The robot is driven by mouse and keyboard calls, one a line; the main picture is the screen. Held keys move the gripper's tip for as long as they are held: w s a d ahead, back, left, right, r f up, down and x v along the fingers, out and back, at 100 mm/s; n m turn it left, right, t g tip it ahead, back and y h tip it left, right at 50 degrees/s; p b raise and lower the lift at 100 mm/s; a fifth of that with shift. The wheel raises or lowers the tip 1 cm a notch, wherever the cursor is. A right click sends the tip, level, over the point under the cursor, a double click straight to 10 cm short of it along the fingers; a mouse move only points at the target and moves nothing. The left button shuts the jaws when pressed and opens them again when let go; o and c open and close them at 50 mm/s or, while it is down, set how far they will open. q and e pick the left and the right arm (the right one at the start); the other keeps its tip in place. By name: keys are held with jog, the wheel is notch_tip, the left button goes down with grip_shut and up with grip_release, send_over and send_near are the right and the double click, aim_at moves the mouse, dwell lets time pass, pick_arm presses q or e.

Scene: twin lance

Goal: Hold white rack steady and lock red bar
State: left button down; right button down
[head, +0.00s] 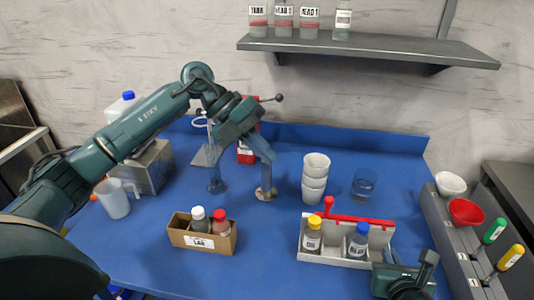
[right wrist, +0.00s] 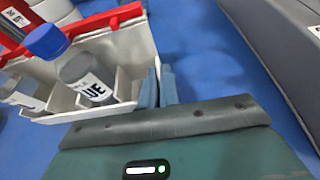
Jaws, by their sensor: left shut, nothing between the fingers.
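The white rack (head: 313,258) stands on the blue table at front right, holding a yellow-capped bottle (head: 312,236) and a blue-capped bottle (head: 358,242). The red bar (head: 362,219) lies along its back edge, with an upright red knob at its left end. The bar also shows in the right wrist view (right wrist: 97,20). My right gripper (right wrist: 159,88) is at the rack's right end wall, its fingers close together and seemingly shut on that wall; the contact is partly hidden. My left gripper (head: 268,160) is shut and empty, above the table behind the brown box, well apart from the rack.
The brown box (head: 202,242) with two bottles stands left of the rack. Stacked white cups (head: 315,178) and a blue glass (head: 364,184) stand behind it. A grey bin (head: 450,235) with bowls and screwdrivers lines the right edge. Table between box and rack is clear.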

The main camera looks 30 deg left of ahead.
jog(key=c, duration=1.6)
grip_release()
jog(key=shift+o, duration=0.2)
